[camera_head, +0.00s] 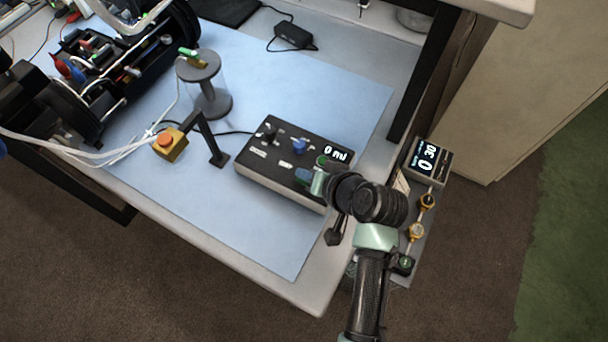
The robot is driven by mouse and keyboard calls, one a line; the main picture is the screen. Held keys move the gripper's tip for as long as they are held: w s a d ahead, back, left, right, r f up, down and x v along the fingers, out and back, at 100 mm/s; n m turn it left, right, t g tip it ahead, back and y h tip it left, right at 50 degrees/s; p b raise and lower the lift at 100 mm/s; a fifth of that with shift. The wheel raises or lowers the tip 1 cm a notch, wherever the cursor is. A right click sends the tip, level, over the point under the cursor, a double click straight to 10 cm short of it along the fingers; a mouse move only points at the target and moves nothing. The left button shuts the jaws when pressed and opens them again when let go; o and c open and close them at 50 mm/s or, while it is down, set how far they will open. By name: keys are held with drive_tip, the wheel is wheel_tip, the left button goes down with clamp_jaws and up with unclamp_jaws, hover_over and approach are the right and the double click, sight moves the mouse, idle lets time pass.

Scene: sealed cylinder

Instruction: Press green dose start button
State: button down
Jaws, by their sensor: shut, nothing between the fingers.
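A black control box (262,170) with a lit display sits on the blue mat. A small green round button (321,160) shows on its top, left of the display. My gripper (304,176) is shut and empty. In the picture it overlaps the box's front right part, just below that button; I cannot tell whether it touches the box. My gripper and wrist hide that corner of the box. I cannot tell which is the dose start button.
A clear cylinder with grey end caps (211,104) stands behind the box. A yellow box with an orange button (170,144) and a black bracket (217,158) are left of it. Cables run at the left. The mat's front part (255,235) is clear.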

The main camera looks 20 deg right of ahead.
drive_tip(key=shift+f, duration=0.45)
idle(0.8)
drive_tip(key=shift+r+p, duration=0.7)
drive_tip(key=shift+r, duration=0.1)
wheel_tip(320, 180, up, 5)
drive_tip(key=p, duration=0.5)
drive_tip(key=shift+r, duration=0.1)
idle(0.4)
